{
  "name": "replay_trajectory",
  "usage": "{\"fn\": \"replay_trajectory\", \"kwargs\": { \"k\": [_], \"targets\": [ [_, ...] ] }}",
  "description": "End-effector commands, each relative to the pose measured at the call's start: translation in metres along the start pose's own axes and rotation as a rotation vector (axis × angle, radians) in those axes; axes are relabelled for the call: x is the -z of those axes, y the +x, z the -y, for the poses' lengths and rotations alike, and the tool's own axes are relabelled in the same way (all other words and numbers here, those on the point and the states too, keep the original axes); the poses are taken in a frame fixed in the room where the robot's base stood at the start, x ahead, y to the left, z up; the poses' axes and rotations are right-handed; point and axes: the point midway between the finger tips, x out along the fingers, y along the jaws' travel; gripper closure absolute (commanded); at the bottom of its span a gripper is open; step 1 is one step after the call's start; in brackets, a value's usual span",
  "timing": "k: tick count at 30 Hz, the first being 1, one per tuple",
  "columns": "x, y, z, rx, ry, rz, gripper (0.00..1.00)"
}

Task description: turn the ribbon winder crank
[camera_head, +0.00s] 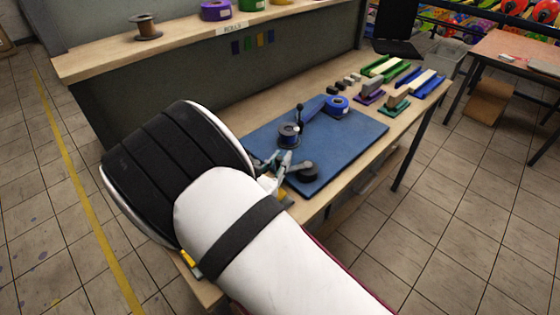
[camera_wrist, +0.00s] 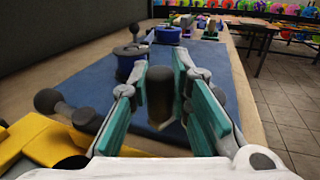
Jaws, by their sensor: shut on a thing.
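My gripper (camera_wrist: 165,92) has its teal-padded fingers on either side of a dark upright cylinder, the crank handle (camera_wrist: 160,95), and is shut on it. In the head view my gripper (camera_head: 277,168) is at the near-left edge of the blue mat, partly hidden by my arm. The handle's lower end and crank arm are hard to make out. A dark spool with a blue ribbon (camera_head: 288,134) stands just beyond the gripper; it also shows in the wrist view (camera_wrist: 130,62). A dark round part (camera_head: 308,172) lies right of the gripper.
The blue mat (camera_head: 350,140) lies on the wooden bench. A blue ribbon roll (camera_head: 337,105) and a ball-topped rod (camera_head: 299,107) stand farther back. Coloured blocks and trays (camera_head: 392,103) fill the bench's far end. A shelf (camera_head: 180,45) with spools runs along the left. The mat's right side is clear.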

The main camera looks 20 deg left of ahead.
Motion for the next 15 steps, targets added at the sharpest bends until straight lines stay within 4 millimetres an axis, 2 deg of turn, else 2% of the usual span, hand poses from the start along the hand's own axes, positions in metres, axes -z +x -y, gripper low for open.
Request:
{"fn": "replay_trajectory", "kwargs": {
  "k": [8,15],
  "targets": [
    [0.003,0.011,-0.010,0.132,0.008,0.001,1.00],
    [0.004,0.026,-0.018,0.324,0.008,0.000,1.00]
  ]
}}
